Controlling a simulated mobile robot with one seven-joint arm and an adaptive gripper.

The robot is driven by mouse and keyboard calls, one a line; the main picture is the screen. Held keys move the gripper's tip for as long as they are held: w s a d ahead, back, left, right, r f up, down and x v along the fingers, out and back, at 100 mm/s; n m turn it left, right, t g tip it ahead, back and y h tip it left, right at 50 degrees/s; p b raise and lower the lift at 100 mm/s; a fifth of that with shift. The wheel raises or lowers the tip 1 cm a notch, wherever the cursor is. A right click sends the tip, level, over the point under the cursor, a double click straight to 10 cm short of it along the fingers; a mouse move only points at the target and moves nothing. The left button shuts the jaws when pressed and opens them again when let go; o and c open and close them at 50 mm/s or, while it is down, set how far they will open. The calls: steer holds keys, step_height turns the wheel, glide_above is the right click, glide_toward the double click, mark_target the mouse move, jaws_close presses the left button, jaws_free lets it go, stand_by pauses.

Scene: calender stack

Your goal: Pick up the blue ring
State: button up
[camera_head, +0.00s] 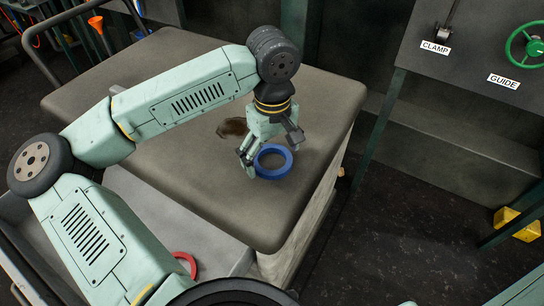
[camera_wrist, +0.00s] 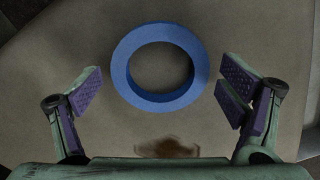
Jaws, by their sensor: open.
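The blue ring (camera_head: 273,162) lies flat on the grey-brown padded top (camera_head: 180,75) of a large block. In the wrist view the ring (camera_wrist: 124,68) sits between and a little beyond the two fingers, with its whole outline in sight. My gripper (camera_head: 268,160) is above the ring, pointing down, with its fingers spread. In the wrist view my gripper (camera_wrist: 160,90) is open and empty, with a gap between each finger pad and the ring.
A dark brown stain (camera_head: 232,128) marks the top beside the ring. A red ring (camera_head: 185,262) lies lower down in a grey tray (camera_head: 205,240). A panel with CLAMP and GUIDE labels and a green handwheel (camera_head: 513,46) stands at right. A yellow block (camera_head: 520,222) is on the floor.

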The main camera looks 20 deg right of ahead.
steer(key=shift+c, duration=0.6)
steer(key=c, duration=1.1)
